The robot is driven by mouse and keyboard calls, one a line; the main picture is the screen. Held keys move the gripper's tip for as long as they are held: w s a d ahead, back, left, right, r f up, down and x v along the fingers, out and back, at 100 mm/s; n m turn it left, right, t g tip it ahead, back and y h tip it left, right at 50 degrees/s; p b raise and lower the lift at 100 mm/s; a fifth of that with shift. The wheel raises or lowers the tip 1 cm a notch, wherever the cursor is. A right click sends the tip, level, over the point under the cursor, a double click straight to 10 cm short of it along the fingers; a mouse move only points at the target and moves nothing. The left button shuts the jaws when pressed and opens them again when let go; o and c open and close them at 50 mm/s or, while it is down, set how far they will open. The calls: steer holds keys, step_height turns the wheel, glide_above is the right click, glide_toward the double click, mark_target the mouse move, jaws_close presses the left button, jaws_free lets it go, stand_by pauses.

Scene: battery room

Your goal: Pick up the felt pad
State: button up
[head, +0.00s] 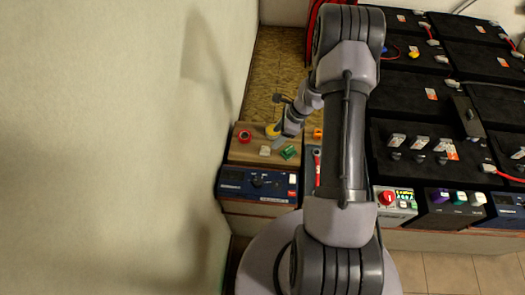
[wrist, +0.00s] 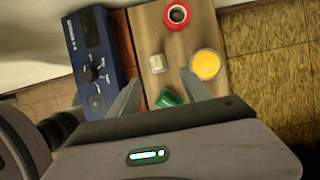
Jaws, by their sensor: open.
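A small pale, roughly square piece (wrist: 157,63), which looks like the felt pad, lies on a wooden board (wrist: 190,30). It also shows in the head view (head: 265,151), near the board's front. My gripper (wrist: 160,76) is open with nothing between its fingers. In the wrist view the pale piece sits just beyond the fingertips, in line with the gap between them. The fingers appear apart from it; their height above the board is hard to judge. In the head view my gripper (head: 279,143) hangs over the board, partly hidden by my wrist.
A yellow disc (wrist: 206,64) lies right of the right finger. A green object (wrist: 168,98) lies close under the fingers, partly hidden. A red ring (wrist: 177,14) stands at the board's far end. A blue instrument with knobs (wrist: 92,60) borders the board. A wall rises at left (head: 110,130).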

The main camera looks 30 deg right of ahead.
mark_target(266, 148)
steer(key=b+x, duration=0.1)
steer(key=x, duration=0.3)
steer(key=shift+a+f, duration=0.1)
steer(key=shift+f, duration=0.15)
steer(key=b+x, duration=0.2)
steer(key=x, duration=0.3)
steer(key=shift+s+a+f+b, duration=0.1)
steer(key=shift+a+b, duration=0.15)
steer(key=shift+b, duration=0.05)
jaws_close()
